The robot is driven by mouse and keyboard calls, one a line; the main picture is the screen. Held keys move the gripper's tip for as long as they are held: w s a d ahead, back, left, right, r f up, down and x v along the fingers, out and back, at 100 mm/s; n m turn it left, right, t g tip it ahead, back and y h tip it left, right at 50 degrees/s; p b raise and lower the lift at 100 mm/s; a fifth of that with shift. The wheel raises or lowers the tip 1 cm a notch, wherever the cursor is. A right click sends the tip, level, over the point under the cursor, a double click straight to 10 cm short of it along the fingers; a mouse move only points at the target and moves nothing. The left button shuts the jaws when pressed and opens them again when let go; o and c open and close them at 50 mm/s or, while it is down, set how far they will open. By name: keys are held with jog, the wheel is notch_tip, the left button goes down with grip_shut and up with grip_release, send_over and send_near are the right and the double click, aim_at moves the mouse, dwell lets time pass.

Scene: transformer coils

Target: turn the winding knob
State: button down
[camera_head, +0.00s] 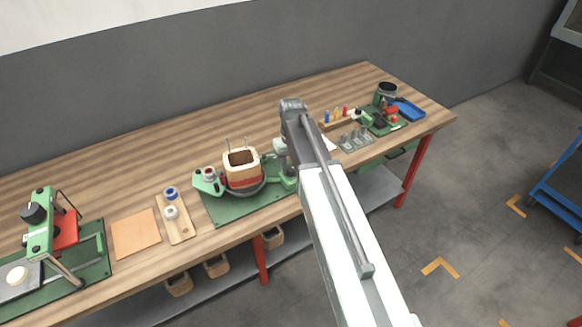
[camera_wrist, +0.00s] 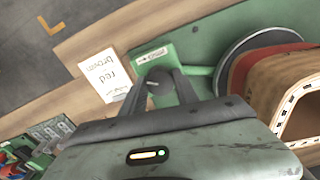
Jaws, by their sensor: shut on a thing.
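The winding machine stands on a green baseplate (camera_head: 228,212) near the middle of the bench. It carries a square wooden coil former (camera_head: 241,160) with a red band; the former also shows at the right of the wrist view (camera_wrist: 296,85), beside a dark round disc (camera_wrist: 240,55). My gripper (camera_wrist: 160,80) is at the machine's right end, over a green block (camera_wrist: 155,57). Its fingers are shut on a small grey part, which appears to be the winding knob (camera_wrist: 153,88). The fingers hide most of it. In the head view my arm covers this spot.
A card (camera_wrist: 103,75) with printed words lies beside the machine. Spools stand on a wooden board (camera_head: 180,232) to its left, next to an orange sheet (camera_head: 135,234). A green press (camera_head: 40,230) stands far left. Small tools and a blue tray (camera_head: 407,110) are at the right end.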

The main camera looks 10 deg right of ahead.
aim_at(291, 168)
jog(key=m, duration=0.3)
jog(key=c, duration=0.9)
grip_release()
notch_tip(291, 168, up, 8)
jog(key=p, duration=0.8)
jog(key=shift+f, duration=0.1)
